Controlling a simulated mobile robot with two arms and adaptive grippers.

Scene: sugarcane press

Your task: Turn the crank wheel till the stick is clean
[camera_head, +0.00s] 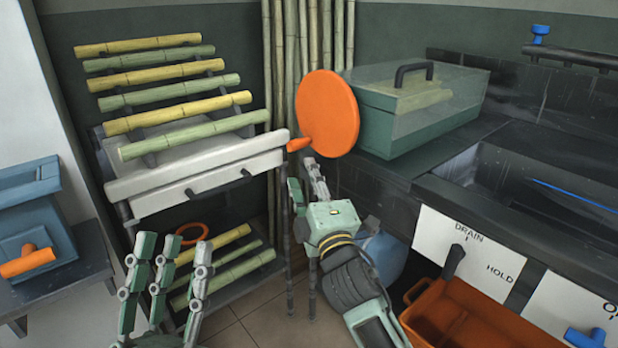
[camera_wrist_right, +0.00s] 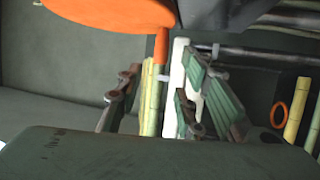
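A large orange disc (camera_head: 328,108), which looks like the crank wheel, stands beside the green box with a clear lid (camera_head: 385,125). A short orange handle (camera_head: 299,144) sticks out from its lower left. The disc (camera_wrist_right: 110,10) and handle (camera_wrist_right: 161,50) also show at the top of the right wrist view. My right gripper (camera_head: 306,180) is open and empty, just below the handle; its fingers (camera_wrist_right: 160,100) are spread with a gap between them. My left gripper (camera_head: 175,255) is open and empty at the lower left. A yellow cane stick (camera_head: 425,99) shows inside the box.
A rack of yellow and green canes (camera_head: 165,75) stands at the left, above a white ledge (camera_head: 200,165). Upright canes (camera_head: 293,50) lean behind. A blue machine (camera_head: 35,215) is at far left. An orange bin (camera_head: 465,318) and dark sink counter (camera_head: 530,150) are at the right.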

